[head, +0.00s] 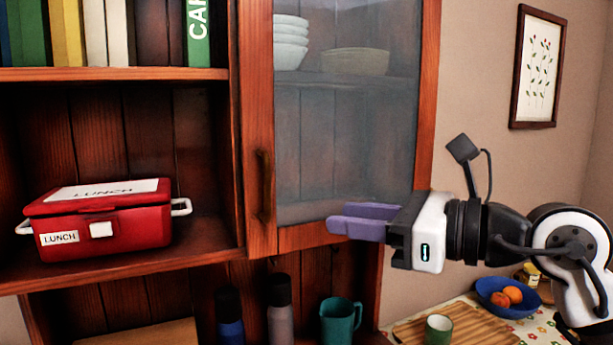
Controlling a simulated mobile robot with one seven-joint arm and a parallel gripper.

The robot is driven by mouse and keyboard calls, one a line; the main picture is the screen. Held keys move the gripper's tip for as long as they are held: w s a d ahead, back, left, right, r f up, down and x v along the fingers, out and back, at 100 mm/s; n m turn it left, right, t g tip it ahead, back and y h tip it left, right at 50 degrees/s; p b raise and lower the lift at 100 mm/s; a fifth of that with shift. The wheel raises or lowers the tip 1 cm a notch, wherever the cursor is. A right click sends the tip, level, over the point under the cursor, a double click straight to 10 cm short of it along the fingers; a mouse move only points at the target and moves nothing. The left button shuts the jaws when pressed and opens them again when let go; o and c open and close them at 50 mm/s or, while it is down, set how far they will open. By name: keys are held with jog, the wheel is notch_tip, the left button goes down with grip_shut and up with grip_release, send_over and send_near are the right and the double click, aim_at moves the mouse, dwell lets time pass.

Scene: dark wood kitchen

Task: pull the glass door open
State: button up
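The glass door (345,135) has a reddish wood frame and a greyish pane and appears closed on the upper right part of the cabinet. Its dark vertical handle (262,187) is on the left stile. My gripper (335,217) comes in from the right, its purple fingers pointing left in front of the door's lower part. The fingertips are to the right of the handle and a little below its middle, apart from it. Nothing shows between the fingers. They overlap in this view, so the gap between them cannot be judged.
Bowls (290,42) stand behind the glass. A red lunch box (105,220) sits on the open shelf at left, below books. Below the door are two bottles (280,310) and a teal mug (340,320). A fruit bowl (507,297) and green cup (438,329) are lower right.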

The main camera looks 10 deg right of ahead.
aim_at(276, 188)
jog(key=shift+m+t+y, duration=0.3)
jog(key=shift+m+t, duration=0.2)
jog(key=shift+m, duration=0.1)
jog(key=p+x, duration=0.2)
jog(key=x, duration=0.2)
jog(key=r+p+x, duration=0.1)
jog(key=p+x, duration=0.1)
jog(key=x, duration=0.2)
jog(key=r+p+x, duration=0.1)
jog(key=x, duration=0.3)
jog(key=shift+w+a+p, duration=0.1)
jog(key=shift+a+p, duration=0.1)
jog(key=shift+p, duration=0.2)
grip_shut()
